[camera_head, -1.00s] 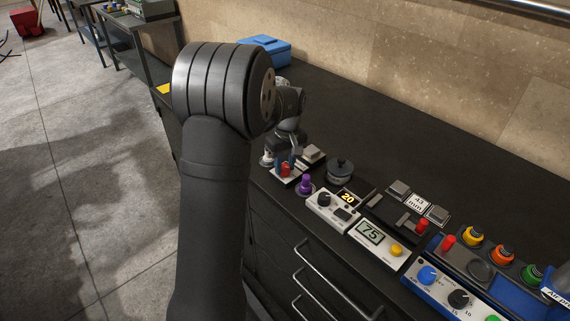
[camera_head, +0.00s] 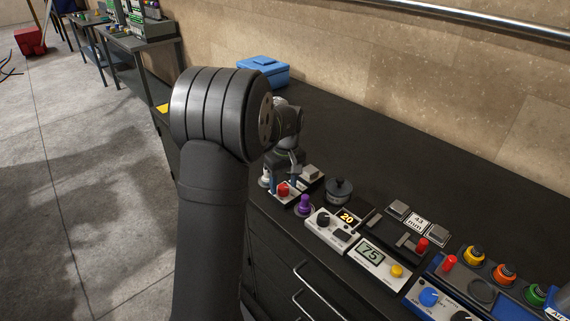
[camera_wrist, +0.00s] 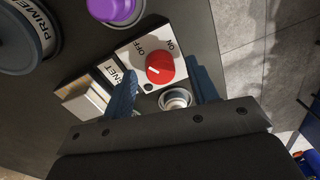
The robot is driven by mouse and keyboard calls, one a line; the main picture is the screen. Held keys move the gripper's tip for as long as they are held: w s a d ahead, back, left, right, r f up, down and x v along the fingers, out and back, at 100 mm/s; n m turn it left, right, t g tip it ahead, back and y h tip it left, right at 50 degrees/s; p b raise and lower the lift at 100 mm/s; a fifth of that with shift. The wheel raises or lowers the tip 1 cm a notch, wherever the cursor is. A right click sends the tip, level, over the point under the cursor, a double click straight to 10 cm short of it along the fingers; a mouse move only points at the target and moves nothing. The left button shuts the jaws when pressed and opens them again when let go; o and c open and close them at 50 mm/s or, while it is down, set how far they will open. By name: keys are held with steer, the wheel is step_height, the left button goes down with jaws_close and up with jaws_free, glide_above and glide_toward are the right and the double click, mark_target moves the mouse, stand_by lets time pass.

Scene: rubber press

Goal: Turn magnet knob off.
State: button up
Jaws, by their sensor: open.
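The red magnet knob (camera_wrist: 160,68) sits on a white panel with OFF and ON printed beside it in the wrist view. A label ending in "NET" (camera_wrist: 112,70) is to its left. The knob's white mark points left in that view, to neither word clearly. My gripper (camera_wrist: 160,67) is open, with one blue finger on each side of the knob. I cannot tell whether either finger touches it.
A purple knob (camera_head: 304,205) stands close beside the magnet panel. A dark round pot labelled PRIMER (camera_wrist: 25,38) is near it. A panel reading 20 (camera_head: 333,231) and one reading 75 (camera_head: 375,266) lie to the right. The bench behind (camera_head: 370,150) is bare.

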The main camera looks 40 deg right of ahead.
mark_target(287, 185)
step_height(287, 185, up, 17)
steer(key=d, duration=0.1)
steer(key=shift+s+f, duration=0.1)
steer(key=shift+f, duration=0.15)
stand_by(0.5)
steer(key=f, duration=1.1)
steer(key=a+f, duration=0.1)
steer(key=f, duration=0.5)
steer(key=shift+f, duration=0.1)
